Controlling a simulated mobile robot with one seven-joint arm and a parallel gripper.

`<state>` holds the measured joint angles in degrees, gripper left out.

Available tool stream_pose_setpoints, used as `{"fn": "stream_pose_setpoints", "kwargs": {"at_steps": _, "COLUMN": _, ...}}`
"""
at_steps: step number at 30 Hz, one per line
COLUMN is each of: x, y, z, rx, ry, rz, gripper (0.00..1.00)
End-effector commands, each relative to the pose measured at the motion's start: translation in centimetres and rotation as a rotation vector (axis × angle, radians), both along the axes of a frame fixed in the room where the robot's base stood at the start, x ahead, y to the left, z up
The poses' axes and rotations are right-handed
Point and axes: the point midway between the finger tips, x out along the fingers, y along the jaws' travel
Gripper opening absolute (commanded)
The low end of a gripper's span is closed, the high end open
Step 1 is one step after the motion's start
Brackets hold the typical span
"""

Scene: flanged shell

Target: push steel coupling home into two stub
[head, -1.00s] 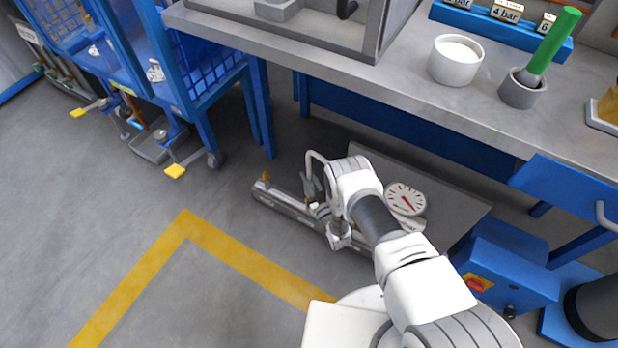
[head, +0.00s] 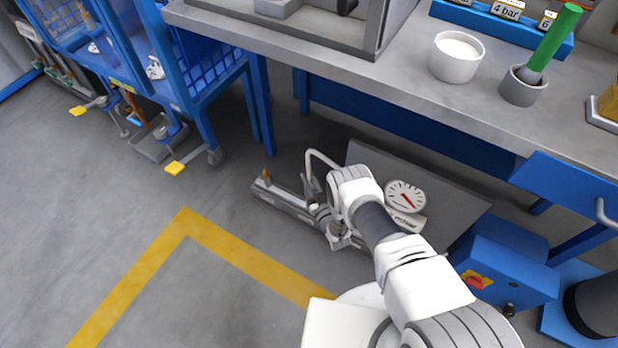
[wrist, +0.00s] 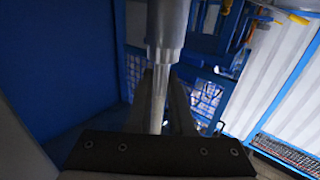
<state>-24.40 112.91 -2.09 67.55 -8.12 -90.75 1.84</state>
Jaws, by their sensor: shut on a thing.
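In the wrist view a steel cylinder, apparently the steel coupling (wrist: 167,25), comes down from the top edge, with a thinner bright steel shank (wrist: 159,95) below it. My gripper (wrist: 160,112), with dark fingers, is shut around the shank. In the head view my gripper (head: 318,205) is low over a grey metal rail (head: 283,201) on the floor, beside a thin bent pipe (head: 318,157). The wrist hides most of the grip. I cannot make out the stub, nor whether the coupling touches it.
A brass-coloured post (head: 266,177) stands at the rail's left end. A round dial gauge (head: 404,196) is just right of my wrist. The grey workbench (head: 400,90) overhangs behind, and a blue box (head: 505,275) is at right.

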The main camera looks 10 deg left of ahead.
Motion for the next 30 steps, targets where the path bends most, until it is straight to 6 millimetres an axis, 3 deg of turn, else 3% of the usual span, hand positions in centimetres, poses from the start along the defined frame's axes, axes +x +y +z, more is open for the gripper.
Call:
{"fn": "stream_pose_setpoints", "kwargs": {"at_steps": 21, "x": 0.0, "y": 0.0, "z": -1.7, "rx": 0.001, "ry": -0.001, "rz": 0.000, "gripper": 0.00}}
{"fn": "stream_pose_setpoints", "kwargs": {"at_steps": 22, "x": 0.0, "y": 0.0, "z": -1.7, "rx": 0.001, "ry": -0.002, "rz": 0.000, "gripper": 0.24}}
{"fn": "stream_pose_setpoints", "kwargs": {"at_steps": 24, "x": 0.0, "y": 0.0, "z": -1.7, "rx": 0.001, "ry": -0.001, "rz": 0.000, "gripper": 0.37}}
{"fn": "stream_pose_setpoints", "kwargs": {"at_steps": 27, "x": 0.0, "y": 0.0, "z": -1.7, "rx": 0.001, "ry": -0.001, "rz": 0.000, "gripper": 0.55}}
{"fn": "stream_pose_setpoints", "kwargs": {"at_steps": 30, "x": 0.0, "y": 0.0, "z": -1.7, "rx": 0.001, "ry": -0.001, "rz": 0.000, "gripper": 0.55}}
